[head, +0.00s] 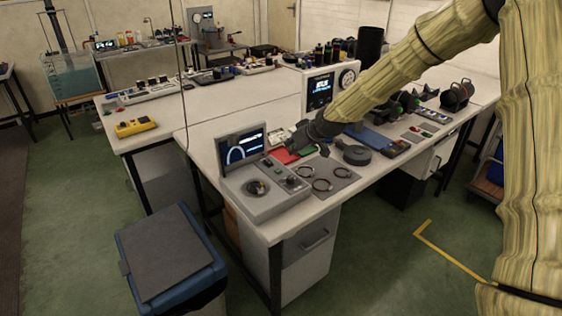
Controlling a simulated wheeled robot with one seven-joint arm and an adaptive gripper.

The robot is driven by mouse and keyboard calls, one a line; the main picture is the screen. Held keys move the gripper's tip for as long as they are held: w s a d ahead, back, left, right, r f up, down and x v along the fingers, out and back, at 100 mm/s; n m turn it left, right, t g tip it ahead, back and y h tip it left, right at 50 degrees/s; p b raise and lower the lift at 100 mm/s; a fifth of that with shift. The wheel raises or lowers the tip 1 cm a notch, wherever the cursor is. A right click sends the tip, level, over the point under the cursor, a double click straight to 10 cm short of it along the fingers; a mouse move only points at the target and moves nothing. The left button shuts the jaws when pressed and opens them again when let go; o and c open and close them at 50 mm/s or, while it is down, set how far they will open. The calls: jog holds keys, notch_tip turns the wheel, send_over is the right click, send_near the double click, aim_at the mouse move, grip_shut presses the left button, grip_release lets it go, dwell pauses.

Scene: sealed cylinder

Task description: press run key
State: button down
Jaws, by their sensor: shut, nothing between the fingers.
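A grey bench instrument (262,204) stands at the near left corner of the right-hand bench. Its raised screen (241,149) is lit with a pale arc and text. Its top has a round dark recess (257,187) and a small panel of controls (288,178) to the right. I cannot make out which control is the run key. My gripper (297,143) is at the end of my arm, above the bench just right of the screen and behind the control panel. It looks shut and empty, and apart from the panel.
A grey mat with several rings (342,184) lies right of the instrument, with a round black object (357,154) behind it. Red and green pieces (284,155) lie under my gripper. A blue bin with a grey lid (168,250) stands on the floor at front left.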

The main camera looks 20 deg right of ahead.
jog(key=p, duration=0.3)
send_over(280, 171)
jog(key=f, duration=0.6)
jog(key=shift+s+f, duration=0.2)
jog(key=shift+f, duration=0.2)
jog(key=shift+w+a+f, duration=0.1)
jog(key=shift+f, duration=0.25)
jog(key=shift+f+p, duration=0.55)
jog(key=shift+f, duration=1.25)
jog(key=shift+f, duration=0.1)
